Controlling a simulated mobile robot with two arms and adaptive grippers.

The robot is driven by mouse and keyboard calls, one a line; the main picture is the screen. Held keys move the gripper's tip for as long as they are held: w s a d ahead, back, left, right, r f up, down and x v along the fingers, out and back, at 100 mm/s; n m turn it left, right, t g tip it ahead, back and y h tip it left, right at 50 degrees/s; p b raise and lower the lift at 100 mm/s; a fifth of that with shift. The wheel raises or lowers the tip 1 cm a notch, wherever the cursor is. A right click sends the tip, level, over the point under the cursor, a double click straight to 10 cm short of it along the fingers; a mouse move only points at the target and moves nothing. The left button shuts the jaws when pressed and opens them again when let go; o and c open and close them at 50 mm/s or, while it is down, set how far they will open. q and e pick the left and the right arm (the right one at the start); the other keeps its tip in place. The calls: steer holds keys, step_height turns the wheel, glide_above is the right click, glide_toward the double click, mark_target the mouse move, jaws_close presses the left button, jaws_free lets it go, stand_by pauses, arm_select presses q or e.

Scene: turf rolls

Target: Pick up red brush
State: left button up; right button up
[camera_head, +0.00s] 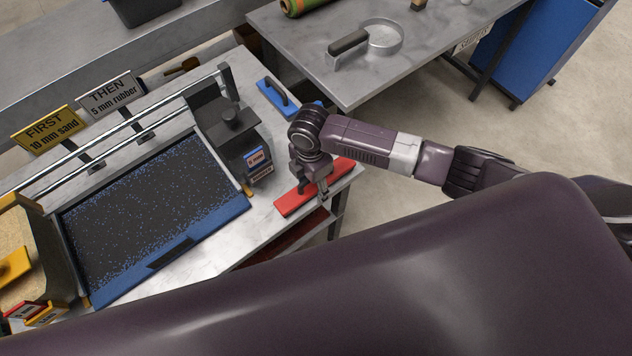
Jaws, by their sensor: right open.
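The red brush (294,202) lies flat on the right end of the metal workbench (194,259), close to its corner. Its red base shows on both sides of my right gripper (323,199). The right gripper points down over the middle of the brush with its fingers open. The gripper hides the middle of the brush and most of any handle there. I cannot tell whether the fingers touch it. My left gripper is not in view.
A blue brush (272,100) lies behind the gripper. A dark block-like fixture (232,137) stands left of the red brush, beside a blue-edged tray of dark granules (205,229). A second table (375,82) holds a round pan (384,38).

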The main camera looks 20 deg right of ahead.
steer(key=c, duration=1.2)
steer(key=shift+r, duration=0.1)
steer(key=shift+c, duration=0.2)
